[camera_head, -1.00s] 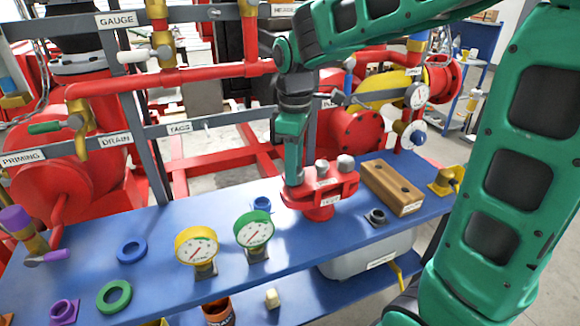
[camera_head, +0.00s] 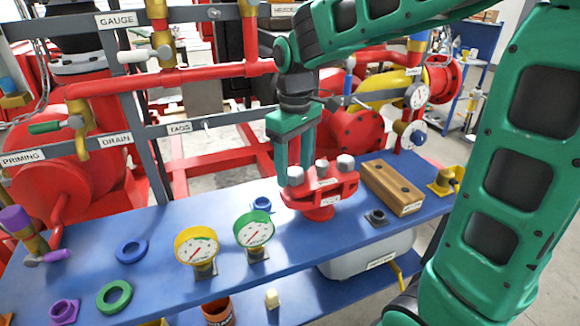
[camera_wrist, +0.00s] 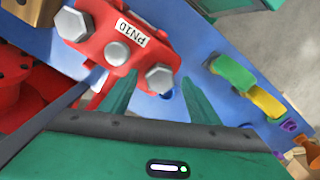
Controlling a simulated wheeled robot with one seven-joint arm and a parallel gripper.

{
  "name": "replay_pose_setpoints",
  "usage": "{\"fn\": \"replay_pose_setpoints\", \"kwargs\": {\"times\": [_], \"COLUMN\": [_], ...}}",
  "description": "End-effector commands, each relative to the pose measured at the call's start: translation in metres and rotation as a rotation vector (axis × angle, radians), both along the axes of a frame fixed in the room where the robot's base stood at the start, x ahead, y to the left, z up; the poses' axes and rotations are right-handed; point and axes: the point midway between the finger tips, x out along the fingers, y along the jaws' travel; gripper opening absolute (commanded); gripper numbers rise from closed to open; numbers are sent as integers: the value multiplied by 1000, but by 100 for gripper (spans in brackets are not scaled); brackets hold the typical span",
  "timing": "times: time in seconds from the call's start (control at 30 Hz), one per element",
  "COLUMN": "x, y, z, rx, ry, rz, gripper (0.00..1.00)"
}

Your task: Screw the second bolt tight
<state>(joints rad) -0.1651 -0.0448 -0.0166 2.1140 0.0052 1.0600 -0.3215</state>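The red flange (camera_head: 318,202) stands on the blue bench and carries silver bolt heads: a left bolt (camera_head: 295,175), a small round middle one (camera_head: 321,167) and a right bolt (camera_head: 345,162). In the wrist view, the left bolt (camera_wrist: 160,78) is the lower one, near my fingertips; the right bolt (camera_wrist: 71,24) is at the upper left. My gripper (camera_head: 294,163) points down just above the left bolt. Its two fingers are apart, with nothing held. The wrist view shows my gripper (camera_wrist: 155,85) open too. Bolt threads are hidden.
A wooden block (camera_head: 393,187) stands right of the flange. The green gauge (camera_head: 254,230) and yellow gauge (camera_head: 196,246) stand to its left front. Red pipes (camera_head: 170,76) and a grey rail (camera_head: 180,128) run behind.

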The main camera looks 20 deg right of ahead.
Motion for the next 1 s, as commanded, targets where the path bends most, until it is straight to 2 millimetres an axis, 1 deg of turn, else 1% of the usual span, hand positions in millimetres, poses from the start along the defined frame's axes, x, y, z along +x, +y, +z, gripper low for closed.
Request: {"fn": "replay_pose_setpoints", "kwargs": {"times": [0.13, 0.23, 0.37, 0.6, 0.7, 0.83, 1.0], "x": [0, 1, 1, 2, 2, 2, 1], "y": [0, 0, 0, 0, 0, 0, 0], "z": [2, 10, 30, 75, 90, 102, 107], "rx": [0, 0, 1, 0, 0, 0, 0], "ry": [-1, -1, -4, -2, -2, -1, 1], "rz": [0, 0, 0, 0, 0, 0, 0], "gripper": [56, 56, 56, 56, 56, 56, 56]}}
